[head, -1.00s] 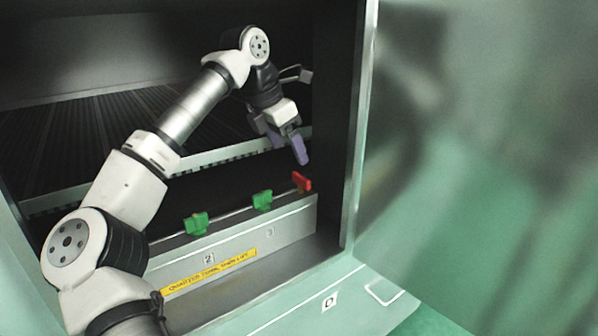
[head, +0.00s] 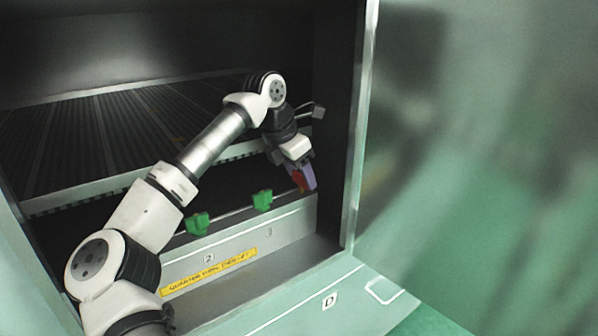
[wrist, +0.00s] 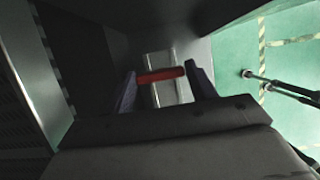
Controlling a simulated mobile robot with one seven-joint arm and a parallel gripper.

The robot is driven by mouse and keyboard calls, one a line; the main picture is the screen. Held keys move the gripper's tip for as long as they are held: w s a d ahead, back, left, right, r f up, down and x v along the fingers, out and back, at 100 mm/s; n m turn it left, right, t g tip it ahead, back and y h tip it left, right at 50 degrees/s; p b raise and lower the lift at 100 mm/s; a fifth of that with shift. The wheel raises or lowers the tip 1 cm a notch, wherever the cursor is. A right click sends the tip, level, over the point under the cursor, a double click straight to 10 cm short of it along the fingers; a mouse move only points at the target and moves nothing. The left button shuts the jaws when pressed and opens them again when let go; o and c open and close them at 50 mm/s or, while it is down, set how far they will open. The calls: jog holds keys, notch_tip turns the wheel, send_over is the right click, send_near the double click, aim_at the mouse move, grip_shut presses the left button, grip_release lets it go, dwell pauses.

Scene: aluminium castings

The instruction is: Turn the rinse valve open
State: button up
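A red valve handle (head: 298,181) sits at the right end of the grey manifold box inside the cabinet. Two green handles, one in the middle (head: 262,200) and one at the left (head: 197,223), stand on the same box. No label naming the rinse valve is readable. My gripper (head: 308,184) is down at the red handle, its purple fingers partly covering it. In the wrist view the red handle (wrist: 161,75) lies crosswise between the tips of my open fingers (wrist: 163,84), with a small gap at the right finger. Contact at the left finger is unclear.
A yellow label strip (head: 209,271) and number plates mark the box front. The cabinet's right wall (head: 338,120) stands close beside my gripper. A ribbed slatted rack (head: 120,125) lies behind the handles.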

jog(key=c, duration=0.5)
jog(key=shift+o, duration=0.2)
jog(key=shift+n, duration=0.3)
jog(key=n+t+y+b, duration=0.1)
jog(key=n+b, duration=0.1)
jog(key=n, duration=0.1)
jog(key=shift+d+f, duration=0.1)
jog(key=n+y+b, duration=0.1)
jog(key=n, duration=0.1)
jog(key=n+y+b, duration=0.1)
jog(key=n, duration=0.2)
jog(key=shift+s+d+t+b, duration=0.1)
jog(key=shift+d+t+b, duration=0.05)
jog(key=shift+t+b, duration=0.25)
jog(key=n+y+b, duration=0.1)
jog(key=n, duration=0.1)
jog(key=n+y, duration=0.1)
jog(key=n, duration=0.2)
jog(key=shift+d+b, duration=0.15)
jog(key=shift+b, duration=0.25)
jog(key=shift+n+g+y, duration=0.4)
jog(key=shift+n+y, duration=0.3)
jog(key=shift+n, duration=1.4)
